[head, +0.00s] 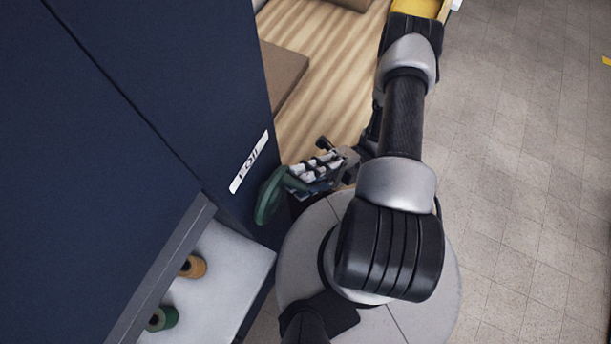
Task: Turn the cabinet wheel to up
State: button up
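The green cabinet wheel (268,197) sticks out from the side of the dark blue cabinet (190,70), below a white label (249,162) with dark lettering. My gripper (298,180) is at the wheel's right side, with its fingers reaching to the wheel's rim or handle. The fingertips overlap the wheel in this view, and I cannot tell whether they touch or grip it. The wheel's far side and which way it is turned are not clear.
A white shelf (225,265) below the cabinet holds a tan spool (193,267) and a green spool (162,318). A striped wooden surface (325,85) with a brown block (283,72) lies behind. The tiled floor (520,170) at right is clear.

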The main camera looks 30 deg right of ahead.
jog(key=shift+o, duration=0.9)
jog(key=o, duration=1)
jog(key=r, duration=0.9)
jog(key=shift+w+a+r, duration=0.1)
jog(key=shift+a+r, duration=0.1)
jog(key=shift+a, duration=0.05)
jog(key=shift+d+r, duration=0.1)
jog(key=shift+r, duration=0.4)
jog(key=f, duration=0.1)
jog(key=a+f+h, duration=0.1)
jog(key=f, duration=0.1)
jog(key=shift+s+a+h, duration=0.2)
jog(key=shift+s+h, duration=0.05)
jog(key=shift+h, duration=0.05)
jog(key=shift+s+d, duration=0.1)
jog(key=shift+s, duration=0.05)
